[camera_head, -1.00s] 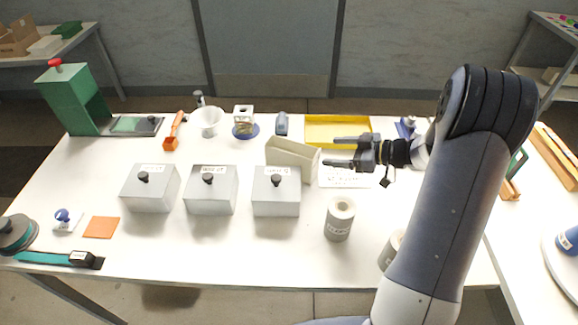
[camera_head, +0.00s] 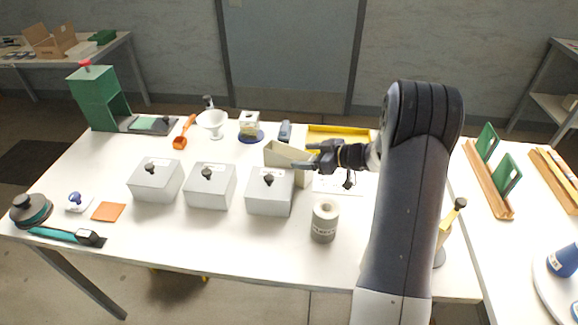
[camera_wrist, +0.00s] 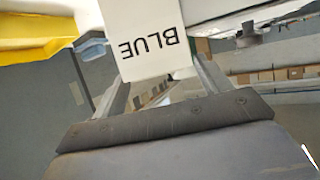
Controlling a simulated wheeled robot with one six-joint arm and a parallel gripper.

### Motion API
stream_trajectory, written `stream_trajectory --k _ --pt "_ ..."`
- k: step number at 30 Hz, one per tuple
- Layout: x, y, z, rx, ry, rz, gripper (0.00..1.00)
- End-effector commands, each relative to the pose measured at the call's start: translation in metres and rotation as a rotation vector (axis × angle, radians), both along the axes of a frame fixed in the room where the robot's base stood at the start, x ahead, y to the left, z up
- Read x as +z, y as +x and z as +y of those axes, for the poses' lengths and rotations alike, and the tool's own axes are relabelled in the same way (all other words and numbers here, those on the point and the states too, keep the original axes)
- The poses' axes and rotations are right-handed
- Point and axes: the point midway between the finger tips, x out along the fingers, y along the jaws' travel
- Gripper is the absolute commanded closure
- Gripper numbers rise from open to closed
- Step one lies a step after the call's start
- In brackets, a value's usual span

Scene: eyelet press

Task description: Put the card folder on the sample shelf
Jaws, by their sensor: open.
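A beige card folder (camera_head: 284,153) stands on the table behind the right grey lidded box, its panels apart like an open V. My gripper (camera_head: 311,160) is open at the folder's right end, and its fingers overlap the folder in the head view. In the wrist view, a pale panel marked BLUE (camera_wrist: 150,40) lies upside down between and beyond my open fingers (camera_wrist: 160,85); it appears to be the folder. Contact cannot be told. No shelf is clearly labelled as the sample shelf; a wooden slotted rack (camera_head: 482,172) holding green panels stands at right.
Three grey lidded boxes, including the nearest box (camera_head: 270,195), stand in a row. A grey roll (camera_head: 324,222) stands in front, and a yellow tray (camera_head: 345,131) lies behind. A green press (camera_head: 97,97) is at far left. The table's front left is partly clear.

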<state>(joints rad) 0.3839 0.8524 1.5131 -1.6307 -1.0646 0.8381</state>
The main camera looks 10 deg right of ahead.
Motion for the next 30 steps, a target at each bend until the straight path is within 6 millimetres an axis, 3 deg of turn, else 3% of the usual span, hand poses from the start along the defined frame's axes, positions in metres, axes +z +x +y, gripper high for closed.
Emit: stream_trajectory --k 9,17,30 --pt "-0.018 0.024 0.031 0.002 0.000 0.001 0.27" --pt "-0.020 0.026 0.032 0.001 0.000 0.000 0.27" --pt "-0.020 0.026 0.032 0.001 0.001 0.001 0.62"
